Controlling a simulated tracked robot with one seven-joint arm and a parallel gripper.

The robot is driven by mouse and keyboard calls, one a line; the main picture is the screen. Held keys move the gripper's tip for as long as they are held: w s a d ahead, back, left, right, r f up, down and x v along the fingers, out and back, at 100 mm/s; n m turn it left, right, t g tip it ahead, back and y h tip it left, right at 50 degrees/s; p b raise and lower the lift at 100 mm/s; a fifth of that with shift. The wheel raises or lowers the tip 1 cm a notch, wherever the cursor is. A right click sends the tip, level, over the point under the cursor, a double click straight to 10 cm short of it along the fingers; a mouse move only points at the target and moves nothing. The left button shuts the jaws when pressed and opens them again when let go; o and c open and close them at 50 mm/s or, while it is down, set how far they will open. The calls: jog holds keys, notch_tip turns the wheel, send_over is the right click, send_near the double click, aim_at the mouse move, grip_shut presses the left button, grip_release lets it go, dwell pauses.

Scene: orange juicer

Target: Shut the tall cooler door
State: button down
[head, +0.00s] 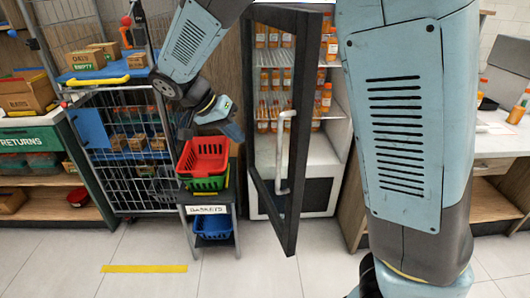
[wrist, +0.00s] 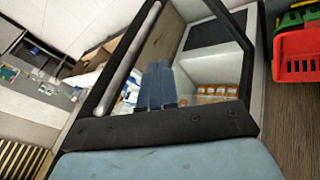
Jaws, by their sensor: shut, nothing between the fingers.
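The tall cooler (head: 318,195) stands in the middle of the head view, with several orange bottles on its shelves. Its black-framed glass door (head: 299,130) is open, swung out towards me, with a pale vertical handle (head: 283,150) near its free edge. My gripper (head: 234,130) is left of the door, above the baskets. In the wrist view the shut, empty fingers (wrist: 157,86) point at the door glass, inside the outline of the black frame (wrist: 246,60). The handle (wrist: 130,52) is left of the fingers there. I cannot tell whether the fingers touch the glass.
A stack of red and green baskets (head: 204,158) sits on a small stand (head: 187,203) left of the cooler, close below my gripper. A wire cage (head: 125,175) is farther left, and counters stand on both sides. The floor before the door (head: 250,270) is clear.

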jog(key=d+f, duration=0.8)
jog(key=shift+w+f, duration=0.2)
jog(key=shift+w, duration=0.2)
jog(key=shift+d, duration=0.1)
dwell(0.4)
